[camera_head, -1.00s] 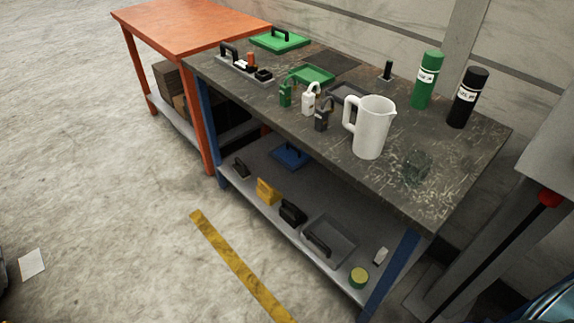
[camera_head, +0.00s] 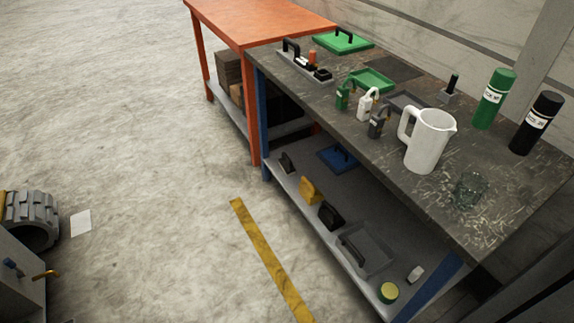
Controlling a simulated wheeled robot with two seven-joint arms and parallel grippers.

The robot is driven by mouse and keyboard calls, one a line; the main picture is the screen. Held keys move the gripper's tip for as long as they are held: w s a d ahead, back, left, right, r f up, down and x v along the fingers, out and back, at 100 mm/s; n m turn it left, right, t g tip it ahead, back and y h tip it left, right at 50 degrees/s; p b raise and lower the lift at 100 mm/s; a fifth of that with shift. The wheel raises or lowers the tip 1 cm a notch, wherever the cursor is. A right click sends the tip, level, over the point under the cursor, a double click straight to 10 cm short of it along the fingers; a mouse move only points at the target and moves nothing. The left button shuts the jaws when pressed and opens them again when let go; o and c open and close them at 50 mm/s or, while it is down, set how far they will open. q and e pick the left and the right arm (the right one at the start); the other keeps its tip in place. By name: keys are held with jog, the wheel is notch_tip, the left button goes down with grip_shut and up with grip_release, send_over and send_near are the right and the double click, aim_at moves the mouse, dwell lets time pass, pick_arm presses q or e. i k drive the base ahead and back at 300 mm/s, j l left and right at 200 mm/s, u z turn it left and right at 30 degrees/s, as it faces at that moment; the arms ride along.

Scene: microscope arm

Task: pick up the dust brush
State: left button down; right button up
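I cannot pick out the dust brush with certainty. On the lower shelf of the workbench stand a small dark handled item (camera_head: 287,163), a yellow block-like item (camera_head: 310,190) and a black handled item (camera_head: 330,215); they are too small to tell whether one is a brush. On the bench top, a grey tray (camera_head: 318,76) holds a black handle, an orange piece and black pieces. A small black upright handle on a grey base (camera_head: 450,90) stands near the back. Neither of my grippers is in view.
The workbench top (camera_head: 500,215) carries a white jug (camera_head: 429,141), a glass (camera_head: 470,190), green (camera_head: 494,98) and black bottles (camera_head: 537,122) and several padlocks. An orange table (camera_head: 262,20) adjoins it. Grey machinery (camera_head: 20,270) stands at lower left.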

aim_at(286, 163)
jog(key=u, duration=1.9)
jog(key=z, duration=1.9)
jog(key=i+j+z, duration=0.3)
jog(key=i, duration=0.15)
jog(key=i+j+z, duration=0.25)
jog(key=i, duration=0.15)
